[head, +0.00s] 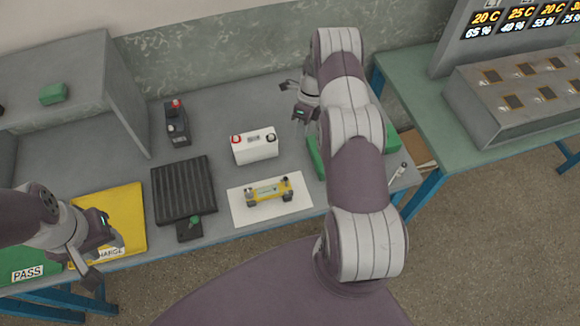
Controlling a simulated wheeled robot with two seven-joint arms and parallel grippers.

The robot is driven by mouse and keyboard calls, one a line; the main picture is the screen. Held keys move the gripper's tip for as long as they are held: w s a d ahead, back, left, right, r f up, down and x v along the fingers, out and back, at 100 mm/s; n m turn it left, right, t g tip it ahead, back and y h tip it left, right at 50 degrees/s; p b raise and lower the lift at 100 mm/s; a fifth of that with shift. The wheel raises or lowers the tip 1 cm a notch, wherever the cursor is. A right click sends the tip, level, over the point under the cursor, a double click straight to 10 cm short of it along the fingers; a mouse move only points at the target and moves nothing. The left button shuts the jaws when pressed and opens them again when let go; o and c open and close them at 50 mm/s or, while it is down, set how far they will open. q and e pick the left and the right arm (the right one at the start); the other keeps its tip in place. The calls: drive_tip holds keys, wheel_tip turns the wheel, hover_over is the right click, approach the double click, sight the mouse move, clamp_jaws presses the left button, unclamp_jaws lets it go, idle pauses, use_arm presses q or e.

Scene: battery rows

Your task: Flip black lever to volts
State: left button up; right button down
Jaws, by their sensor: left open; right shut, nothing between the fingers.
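No black lever marked volts can be made out clearly in the head view. A small yellow device (268,190) with dark parts at both ends lies on a white sheet (238,214). A black box with a red knob (177,122) stands near the back, and a black box with a green knob (189,230) stands near the front edge. My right gripper (291,100) is shut and empty, above the back of the table, beyond the white battery. My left gripper (98,250) is open and empty over the yellow CHARGE mat (128,212).
A white battery (254,146) with red and black terminals stands behind the sheet. A black ribbed block (183,188) sits left of it. A green PASS mat (22,268) lies front left. A grey shelf (120,85) stands left, and a display panel (510,45) right.

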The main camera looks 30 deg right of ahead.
sight(286, 182)
use_arm(q)
wheel_tip(286, 182, down, 9)
drive_tip(key=b, duration=0.8)
wheel_tip(286, 182, up, 7)
drive_tip(key=p, duration=0.7)
drive_tip(key=shift+s, duration=0.15)
use_arm(e)
drive_tip(key=s+a+f, duration=0.4)
drive_tip(key=a+f, duration=0.2)
drive_tip(key=f, duration=0.2)
drive_tip(key=shift+s+a+f, duration=0.15)
drive_tip(key=shift+a+f, duration=0.1)
drive_tip(key=shift+f, duration=0.1)
use_arm(q)
drive_tip(key=shift+s+f, duration=0.1)
